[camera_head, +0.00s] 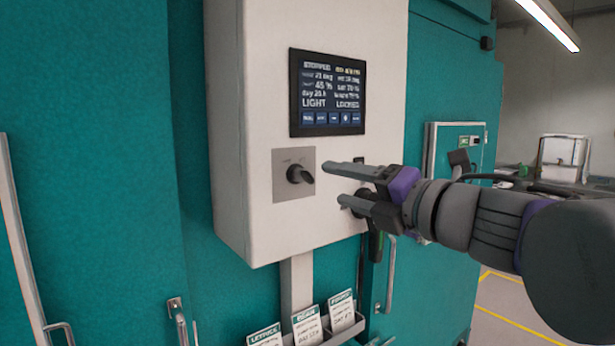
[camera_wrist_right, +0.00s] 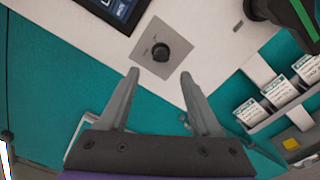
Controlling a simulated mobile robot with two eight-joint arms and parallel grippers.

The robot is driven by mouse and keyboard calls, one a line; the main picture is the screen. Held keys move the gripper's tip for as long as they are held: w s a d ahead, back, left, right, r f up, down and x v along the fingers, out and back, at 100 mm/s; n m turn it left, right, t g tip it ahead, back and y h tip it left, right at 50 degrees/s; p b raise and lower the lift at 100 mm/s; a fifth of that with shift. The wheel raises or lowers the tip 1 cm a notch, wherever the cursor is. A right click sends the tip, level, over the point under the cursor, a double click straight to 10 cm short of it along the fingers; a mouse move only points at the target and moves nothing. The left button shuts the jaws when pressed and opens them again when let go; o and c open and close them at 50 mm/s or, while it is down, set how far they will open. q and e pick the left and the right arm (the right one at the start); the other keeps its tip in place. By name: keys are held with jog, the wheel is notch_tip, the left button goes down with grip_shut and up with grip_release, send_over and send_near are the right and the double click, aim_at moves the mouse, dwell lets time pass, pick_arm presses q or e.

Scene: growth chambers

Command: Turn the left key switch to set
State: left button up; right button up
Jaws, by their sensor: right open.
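The left key switch (camera_head: 299,174) is a black knob on a square grey plate, on the front of a white control box (camera_head: 228,130). Its pointer slants toward the lower right in the head view; the plate's markings are too small to read. My right gripper (camera_head: 332,184) is open and empty, just right of the switch, with its fingers pointing at it. In the right wrist view the knob (camera_wrist_right: 160,52) sits just beyond and between the open fingertips (camera_wrist_right: 158,75), not touching them. My left gripper is not in view.
A dark screen (camera_head: 327,93) above the switch reads "LIGHT LOCKED". A black device with a green stripe (camera_wrist_right: 303,18) is on the box, partly hidden behind my right gripper in the head view. Labelled cards (camera_head: 307,325) stand in a rack below. Teal doors (camera_head: 90,120) surround the box.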

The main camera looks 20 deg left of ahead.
aim_at(313, 178)
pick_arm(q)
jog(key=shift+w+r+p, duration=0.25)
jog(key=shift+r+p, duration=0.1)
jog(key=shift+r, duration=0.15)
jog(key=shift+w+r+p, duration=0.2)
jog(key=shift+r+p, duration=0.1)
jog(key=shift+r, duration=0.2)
pick_arm(e)
jog(key=x, duration=0.9)
jog(key=shift+w+a, duration=0.1)
jog(key=shift+w, duration=0.15)
jog(key=shift+c, duration=0.2)
grip_shut()
